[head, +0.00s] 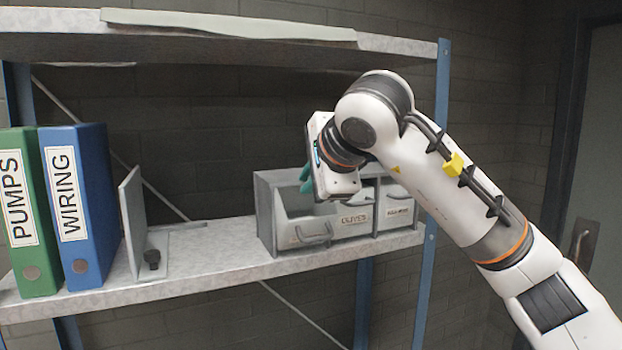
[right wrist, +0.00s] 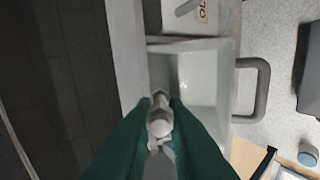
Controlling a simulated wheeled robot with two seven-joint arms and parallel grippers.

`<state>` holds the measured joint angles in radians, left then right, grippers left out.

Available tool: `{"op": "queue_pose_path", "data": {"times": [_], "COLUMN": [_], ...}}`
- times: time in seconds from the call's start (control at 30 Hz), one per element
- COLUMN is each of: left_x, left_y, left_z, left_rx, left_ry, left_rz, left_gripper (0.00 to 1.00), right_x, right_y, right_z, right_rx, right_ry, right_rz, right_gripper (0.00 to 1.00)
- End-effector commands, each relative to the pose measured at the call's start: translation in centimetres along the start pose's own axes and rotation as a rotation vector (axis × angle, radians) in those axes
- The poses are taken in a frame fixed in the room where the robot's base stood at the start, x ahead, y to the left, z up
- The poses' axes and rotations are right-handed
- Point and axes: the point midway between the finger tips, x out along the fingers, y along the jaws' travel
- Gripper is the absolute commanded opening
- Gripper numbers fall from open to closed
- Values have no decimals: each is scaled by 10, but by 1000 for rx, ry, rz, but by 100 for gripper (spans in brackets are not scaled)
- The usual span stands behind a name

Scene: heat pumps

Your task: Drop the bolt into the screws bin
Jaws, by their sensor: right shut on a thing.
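My right gripper (head: 306,180) reaches from the right over the open left-hand bin of a grey bin unit on the shelf. Its teal fingers are shut on a bolt (right wrist: 160,124), a metallic piece with a rounded end. In the right wrist view the bolt is over the open bin (right wrist: 205,80), near its inner side, above the light floor. The open bin (head: 296,234) also shows in the head view, with a handle and a label too small to read. I cannot confirm that it is the screws bin. My left gripper is not in view.
Neighbouring bins (head: 357,216) are to the right. A blue WIRING binder (head: 80,200), a green PUMPS binder (head: 28,215) and a grey bookend (head: 133,220) stand left.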

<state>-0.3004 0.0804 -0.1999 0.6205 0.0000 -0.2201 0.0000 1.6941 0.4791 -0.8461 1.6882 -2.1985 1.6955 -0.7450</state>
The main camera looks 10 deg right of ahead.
Motion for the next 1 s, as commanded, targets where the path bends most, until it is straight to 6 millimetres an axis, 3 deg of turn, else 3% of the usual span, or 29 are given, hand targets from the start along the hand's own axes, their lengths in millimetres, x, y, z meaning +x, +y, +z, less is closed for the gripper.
{"op": "queue_pose_path", "data": {"times": [0.1, 0.13, 0.27, 0.67, 1.0], "left_x": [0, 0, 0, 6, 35], "left_y": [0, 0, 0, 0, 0], "left_z": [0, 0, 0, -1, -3], "left_rx": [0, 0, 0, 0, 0], "left_ry": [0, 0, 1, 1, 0], "left_rz": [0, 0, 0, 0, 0], "left_gripper": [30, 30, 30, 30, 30], "right_x": [0, 0, 0, -9, -76], "right_y": [0, 0, 0, -1, -2], "right_z": [0, 0, 0, 0, 0], "right_rx": [0, 0, 0, 0, 0], "right_ry": [0, 0, 0, 0, 0], "right_rz": [0, 0, 0, 2, 5], "right_gripper": [0, 18, 38, 38, 38]}}
